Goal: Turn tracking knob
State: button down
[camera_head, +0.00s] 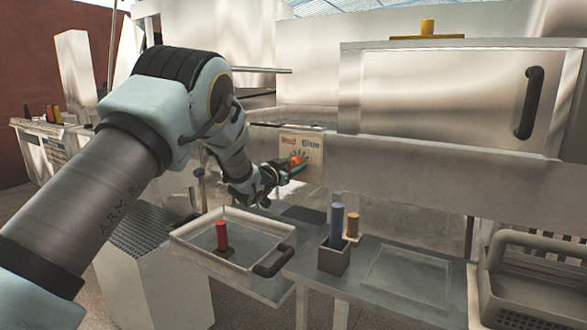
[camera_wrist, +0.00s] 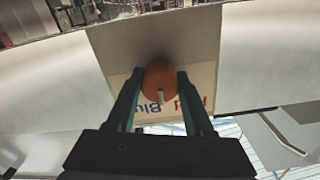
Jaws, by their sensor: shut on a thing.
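The tracking knob is a round orange knob (camera_head: 296,161) on a cream panel (camera_head: 313,146) labelled "Red" and "Blue" on the machine's front. In the wrist view the orange knob (camera_wrist: 160,84) carries a short pale mark and sits between the two fingers. My gripper (camera_head: 288,168) reaches the panel from the left, its fingers on either side of the knob. In the wrist view my gripper (camera_wrist: 160,95) is shut on the knob. The panel lettering (camera_wrist: 175,108) appears upside down there and is partly hidden by the fingers and knob.
A white tray (camera_head: 186,238) holding a red cylinder (camera_head: 222,236) lies below my arm. A blue cylinder (camera_head: 337,222) stands in a dark holder (camera_head: 333,259) beside a tan peg (camera_head: 352,225). A cabinet door with a black handle (camera_head: 528,103) is at right. A grey basket (camera_head: 530,287) stands lower right.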

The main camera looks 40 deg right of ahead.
jog(key=m+b, duration=0.1)
jog(key=b, duration=0.1)
jog(key=m+b, duration=0.1)
jog(key=b, duration=0.2)
jog(key=shift+f+m, duration=0.4)
jog(key=m+b, duration=0.2)
jog(key=b, duration=0.2)
jog(key=shift+m, duration=0.4)
jog(key=m+b, duration=0.3)
jog(key=b, duration=0.1)
jog(key=shift+r, duration=0.1)
jog(key=m+b, duration=0.2)
jog(key=shift+r+b, duration=0.15)
jog(key=shift+b, duration=0.15)
jog(key=shift+r+m, duration=0.1)
jog(key=shift+m, duration=0.3)
jog(key=shift+c, duration=1.5)
grip_release()
